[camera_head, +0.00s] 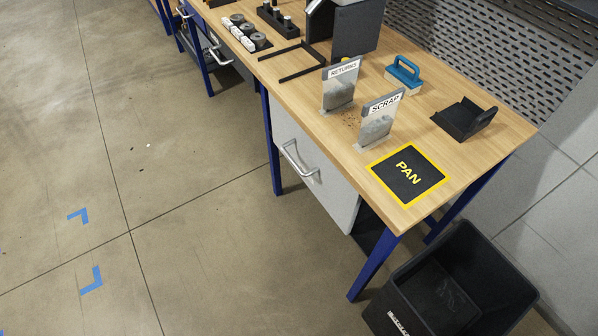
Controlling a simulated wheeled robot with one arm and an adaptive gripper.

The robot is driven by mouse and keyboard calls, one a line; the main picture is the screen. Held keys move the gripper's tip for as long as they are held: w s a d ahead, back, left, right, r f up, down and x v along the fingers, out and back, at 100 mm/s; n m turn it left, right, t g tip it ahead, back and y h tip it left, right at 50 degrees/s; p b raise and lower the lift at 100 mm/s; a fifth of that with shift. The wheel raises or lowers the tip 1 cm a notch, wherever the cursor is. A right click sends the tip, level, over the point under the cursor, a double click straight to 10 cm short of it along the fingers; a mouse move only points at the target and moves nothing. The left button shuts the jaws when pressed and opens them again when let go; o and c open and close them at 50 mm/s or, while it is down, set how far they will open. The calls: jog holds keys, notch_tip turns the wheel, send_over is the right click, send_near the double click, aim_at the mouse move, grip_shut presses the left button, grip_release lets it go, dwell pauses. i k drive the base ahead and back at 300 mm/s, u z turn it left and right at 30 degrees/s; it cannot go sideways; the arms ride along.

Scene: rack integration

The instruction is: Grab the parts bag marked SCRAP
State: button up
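The parts bag marked SCRAP (377,121) stands upright on the wooden workbench (440,118). A black mat with a yellow border marked PAN (409,176) lies at the bench's near corner, in front of the SCRAP bag. My gripper is not in view.
A blue-handled brush (403,76) and a black dustpan-like holder (465,119) are right of the bags. Dark crumbs lie between the bags. A black bin (450,290) stands on the floor below the bench end. A drawer with a handle (300,162) faces the open floor at left.

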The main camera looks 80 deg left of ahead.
aim_at(379, 115)
jog(key=u, duration=0.05)
jog(key=k, duration=1)
jog(key=u, duration=1.95)
jog(key=i, duration=0.5)
jog(key=u, duration=0.05)
jog(key=k, duration=0.5)
jog(key=z, duration=2)
jog(key=i, duration=1.35)
jog(key=u, duration=1.5)
